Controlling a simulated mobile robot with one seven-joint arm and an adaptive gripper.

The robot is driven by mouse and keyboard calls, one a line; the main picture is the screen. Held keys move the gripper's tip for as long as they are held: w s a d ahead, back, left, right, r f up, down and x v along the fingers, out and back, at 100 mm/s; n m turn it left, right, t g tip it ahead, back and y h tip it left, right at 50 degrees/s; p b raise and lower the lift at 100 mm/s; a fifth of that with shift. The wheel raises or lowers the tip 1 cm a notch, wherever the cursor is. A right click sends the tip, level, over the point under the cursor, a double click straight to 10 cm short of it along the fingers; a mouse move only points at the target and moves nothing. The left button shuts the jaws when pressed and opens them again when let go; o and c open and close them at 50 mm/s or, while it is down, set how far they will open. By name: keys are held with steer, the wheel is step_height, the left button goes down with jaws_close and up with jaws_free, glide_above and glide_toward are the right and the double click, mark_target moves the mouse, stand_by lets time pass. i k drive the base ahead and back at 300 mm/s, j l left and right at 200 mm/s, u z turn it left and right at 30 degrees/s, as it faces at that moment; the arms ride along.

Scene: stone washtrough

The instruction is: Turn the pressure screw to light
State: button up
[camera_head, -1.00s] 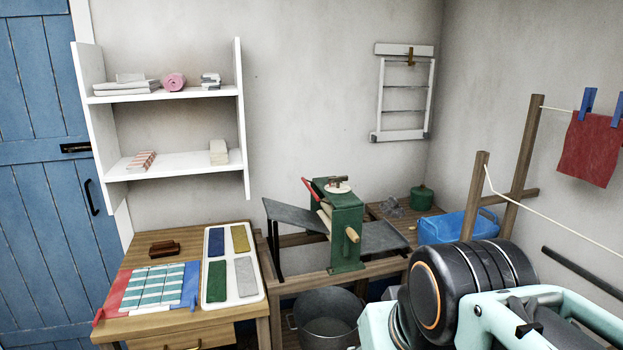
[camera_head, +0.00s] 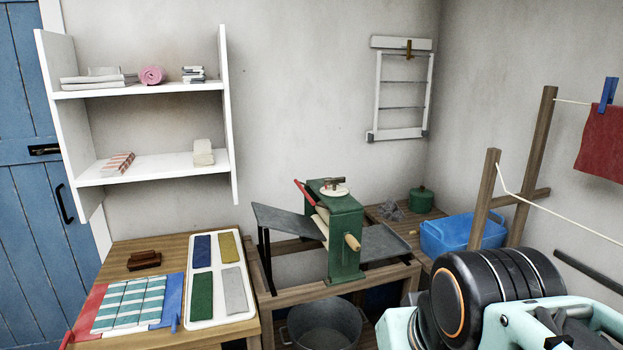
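The green mangle (camera_head: 345,235) stands on a wooden frame at the middle of the view. Its pressure screw (camera_head: 333,182) is on top, a small dark T-shaped handle above a round pale dial (camera_head: 336,191). Marks on the dial are too small to read, so I cannot tell the setting. A red lever (camera_head: 306,194) slants up at its left, and a wooden crank knob (camera_head: 353,242) sticks out in front. Pale rollers show partly at its left side. My gripper is not in view; only part of my arm shows at the lower right, apart from the mangle.
A table (camera_head: 200,243) with a white tray (camera_head: 230,313) of coloured cloths stands left of the mangle. A metal tub (camera_head: 325,325) is below. A blue basin (camera_head: 460,233) and wooden posts (camera_head: 487,200) with a line are at the right. A wall shelf (camera_head: 150,169) hangs at the left.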

mark_target(334, 181)
steer(key=i+l+u, duration=0.35)
steer(key=i, duration=0.3)
steer(key=i+l+u, duration=0.4)
steer(key=i+l, duration=0.1)
steer(key=i, duration=0.1)
